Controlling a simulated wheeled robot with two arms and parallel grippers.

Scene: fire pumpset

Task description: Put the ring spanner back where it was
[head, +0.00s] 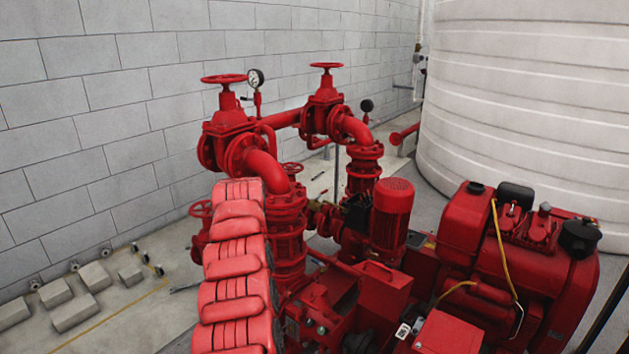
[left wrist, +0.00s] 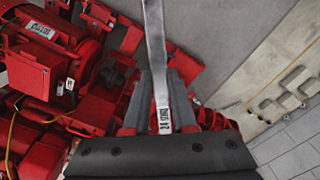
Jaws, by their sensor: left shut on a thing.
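The ring spanner (left wrist: 156,50) is a long silver-grey bar in the left wrist view. It runs up from between the fingers and out of the top edge, so its far end is out of sight. Its near end carries a pale label with dark print. My left gripper (left wrist: 160,78) is shut on the spanner, with one dark finger on each side. The gripper does not show clearly in the head view. My right gripper is in neither view.
The red pumpset (head: 385,290) with valves, motor and red engine (head: 520,250) fills the middle and right. A block wall (head: 90,110) stands behind and a white tank (head: 530,100) at the right. Concrete blocks (head: 75,312) sit on the floor at the left.

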